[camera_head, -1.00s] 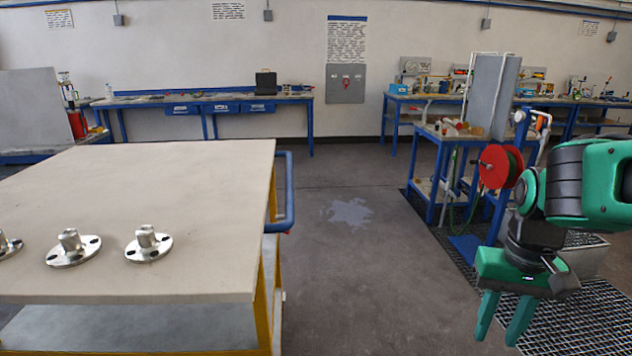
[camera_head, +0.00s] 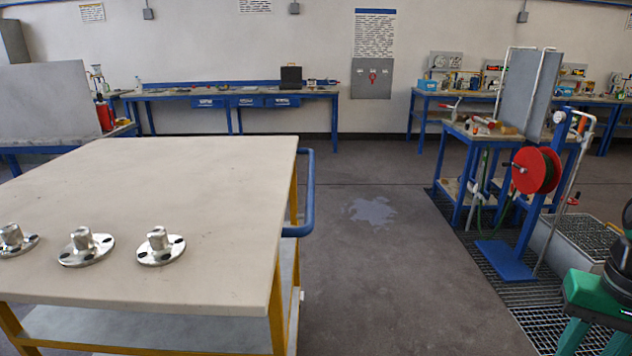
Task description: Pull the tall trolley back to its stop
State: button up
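A trolley (camera_head: 170,215) with a pale flat top, yellow legs and a lower shelf stands at the left. I cannot tell from this view whether it is the tall one. Its blue handle bar (camera_head: 308,195) runs along its right side. My gripper (camera_head: 592,346) is at the bottom right corner, partly cut off by the frame. Its green fingers are apart with nothing seen between them. It is well to the right of the handle and touches nothing visible. The trolley's wheels and any stop are not in view.
Several flanged metal pieces, one of them a near flange (camera_head: 160,247), stand on the trolley top. Bare floor (camera_head: 390,270) lies between trolley and gripper. A blue stand with a red hose reel (camera_head: 536,170) and floor grating (camera_head: 540,310) are at the right. Benches line the back wall.

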aim_at(234, 290)
jog(key=i, duration=0.95)
jog(key=u, duration=0.05)
